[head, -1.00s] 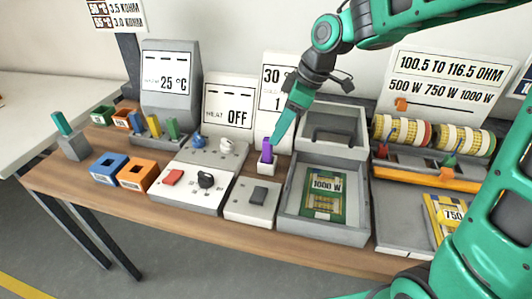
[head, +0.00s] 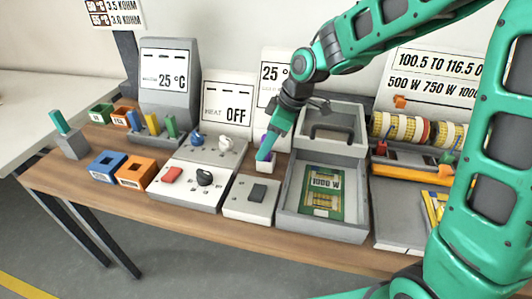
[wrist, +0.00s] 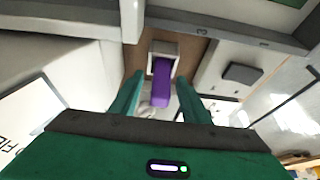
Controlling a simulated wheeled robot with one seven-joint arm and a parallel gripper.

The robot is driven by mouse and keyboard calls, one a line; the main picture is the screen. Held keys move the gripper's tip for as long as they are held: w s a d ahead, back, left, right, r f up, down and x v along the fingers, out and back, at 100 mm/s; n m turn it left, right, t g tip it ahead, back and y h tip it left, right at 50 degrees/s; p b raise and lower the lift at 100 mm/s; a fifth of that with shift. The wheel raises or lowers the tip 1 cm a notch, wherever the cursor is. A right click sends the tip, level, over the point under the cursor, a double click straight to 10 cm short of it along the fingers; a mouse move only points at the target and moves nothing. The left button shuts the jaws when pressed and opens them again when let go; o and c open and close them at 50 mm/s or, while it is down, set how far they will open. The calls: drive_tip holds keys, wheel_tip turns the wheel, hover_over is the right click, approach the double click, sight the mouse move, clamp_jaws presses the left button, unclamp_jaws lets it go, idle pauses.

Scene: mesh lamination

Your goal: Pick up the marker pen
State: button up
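A purple block-like stick, which looks like the marker pen (wrist: 161,84), stands in a small white holder (head: 266,168) in the middle of the bench. In the wrist view the white holder (wrist: 163,48) shows at the far end of the pen. My gripper (wrist: 159,78) is open, with one green finger on each side of the pen and a gap visible at both sides. In the head view my gripper (head: 263,157) is low over the holder and hides most of the pen.
A grey switch box (head: 250,199) sits in front of the holder. A grey tray (head: 336,232) with a green 1000 W mesh is close on the right, and a control panel (head: 187,193) on the left. A grey block (head: 72,146) with a teal stick stands far left.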

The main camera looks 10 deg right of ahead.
clamp_jaws()
drive_tip(key=shift+r, duration=0.1)
drive_tip(key=shift+r, duration=0.45)
drive_tip(key=r, duration=0.3)
drive_tip(key=shift+a+r, duration=0.2)
drive_tip(key=shift+r, duration=0.05)
drive_tip(key=s+a+r, duration=0.4)
drive_tip(key=a+r, duration=0.2)
drive_tip(key=a, duration=0.4)
drive_tip(key=shift+s+a+r, duration=0.2)
drive_tip(key=shift+s+r, duration=0.05)
drive_tip(key=c, duration=0.9)
unclamp_jaws()
